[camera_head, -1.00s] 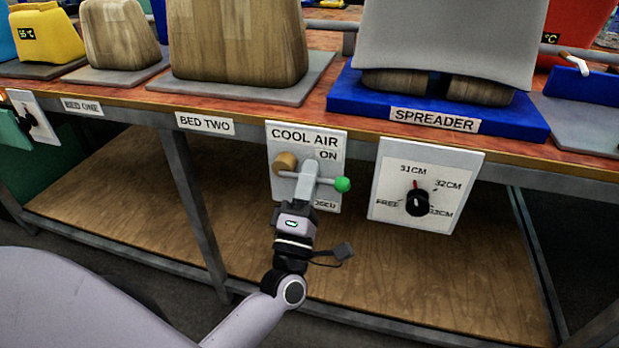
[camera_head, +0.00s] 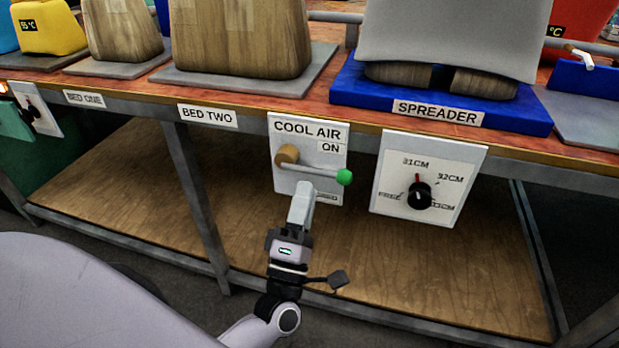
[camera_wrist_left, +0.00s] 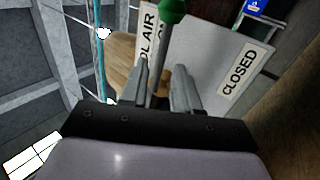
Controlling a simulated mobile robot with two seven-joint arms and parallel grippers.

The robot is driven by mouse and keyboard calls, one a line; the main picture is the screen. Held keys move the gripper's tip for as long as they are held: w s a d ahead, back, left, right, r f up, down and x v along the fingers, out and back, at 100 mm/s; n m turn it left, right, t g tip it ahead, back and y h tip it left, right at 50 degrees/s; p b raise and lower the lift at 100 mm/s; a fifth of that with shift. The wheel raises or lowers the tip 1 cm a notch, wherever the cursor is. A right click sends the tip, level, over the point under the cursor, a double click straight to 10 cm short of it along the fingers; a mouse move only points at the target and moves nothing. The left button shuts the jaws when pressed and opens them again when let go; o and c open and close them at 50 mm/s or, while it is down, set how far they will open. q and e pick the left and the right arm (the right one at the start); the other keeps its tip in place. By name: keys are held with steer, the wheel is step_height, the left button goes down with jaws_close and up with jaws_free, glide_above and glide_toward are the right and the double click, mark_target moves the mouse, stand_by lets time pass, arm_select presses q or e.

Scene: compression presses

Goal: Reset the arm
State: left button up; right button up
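The cool air panel (camera_head: 335,133) is a white plate on the table's front with a wooden pivot (camera_head: 287,155) and a metal lever (camera_head: 318,172) ending in a green ball (camera_head: 344,177). The lever points right, nearly level, below the ON label; the CLOSED label is partly hidden. My left gripper (camera_head: 307,187) is just below the lever in the head view. In the left wrist view my left gripper (camera_wrist_left: 160,80) has its fingers apart, with the lever rod showing between them and the green ball (camera_wrist_left: 173,8) beyond. My right gripper is not in view.
A spreader dial panel (camera_head: 450,160) is close on the right. The blue spreader base (camera_head: 350,97) and the Bed Two press (camera_head: 240,45) stand on the table above. A wooden lower shelf (camera_head: 440,270) lies behind my arm. The floor in front looks free.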

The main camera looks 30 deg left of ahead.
arm_select(q)
steer(key=shift+v, duration=0.8)
steer(key=shift+d, duration=0.15)
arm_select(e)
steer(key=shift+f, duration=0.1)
